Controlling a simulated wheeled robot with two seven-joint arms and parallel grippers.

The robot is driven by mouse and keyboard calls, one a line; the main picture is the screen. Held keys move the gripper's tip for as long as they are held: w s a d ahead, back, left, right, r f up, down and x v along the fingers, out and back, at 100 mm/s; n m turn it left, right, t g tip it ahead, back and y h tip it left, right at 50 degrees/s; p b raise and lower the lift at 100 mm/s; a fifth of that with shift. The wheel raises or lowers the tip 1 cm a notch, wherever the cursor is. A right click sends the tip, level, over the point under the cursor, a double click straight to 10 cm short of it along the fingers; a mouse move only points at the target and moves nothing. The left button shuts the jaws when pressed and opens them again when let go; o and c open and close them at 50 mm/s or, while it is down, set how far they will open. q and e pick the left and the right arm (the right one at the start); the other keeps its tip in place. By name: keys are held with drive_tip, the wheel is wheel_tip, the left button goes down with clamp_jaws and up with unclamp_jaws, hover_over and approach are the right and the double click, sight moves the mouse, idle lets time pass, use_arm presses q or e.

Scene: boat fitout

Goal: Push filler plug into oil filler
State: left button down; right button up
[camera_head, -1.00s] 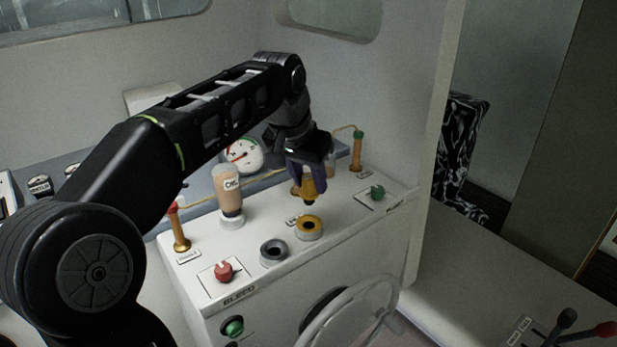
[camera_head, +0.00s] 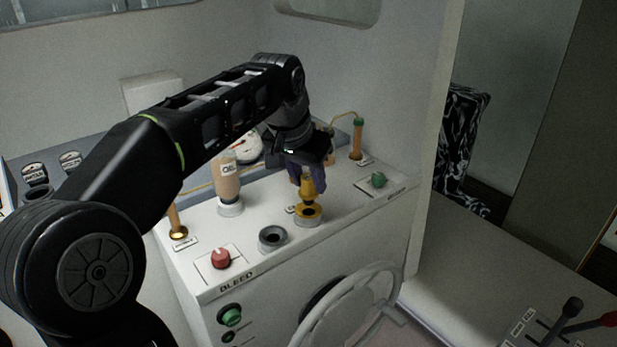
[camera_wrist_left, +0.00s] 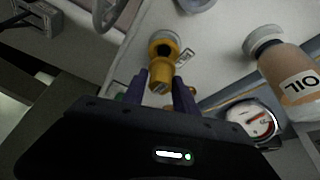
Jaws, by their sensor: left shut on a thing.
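The yellow filler plug (camera_head: 308,187) is gripped by my left gripper (camera_head: 306,178), whose purple fingers are closed on its upper part. In the left wrist view the plug (camera_wrist_left: 158,77) sits between the fingertips (camera_wrist_left: 160,92). The oil filler (camera_head: 309,219) is a yellow ring with a dark opening on the white console top. The plug's lower end overlaps the far side of the ring in the head view. In the left wrist view the filler (camera_wrist_left: 163,38) shows just beyond the plug, its dark opening partly visible. I cannot tell whether they touch. My right gripper is not in view.
A grey ring (camera_head: 273,238) sits left of the filler, with an OIL bottle (camera_head: 227,182) behind it. A red knob (camera_head: 220,258) and a green knob (camera_head: 378,180) flank the console (camera_head: 300,262) top. A pale wheel (camera_head: 345,310) is on its front.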

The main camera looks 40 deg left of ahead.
sight(308, 193)
use_arm(q)
drive_tip(key=shift+f+b, duration=1.25)
drive_tip(key=shift+f, duration=0.45)
drive_tip(key=c, duration=0.9)
unclamp_jaws()
drive_tip(key=v, duration=0.7)
drive_tip(key=shift+s+r, duration=0.2)
drive_tip(key=shift+r, duration=0.1)
drive_tip(key=shift+f, duration=0.1)
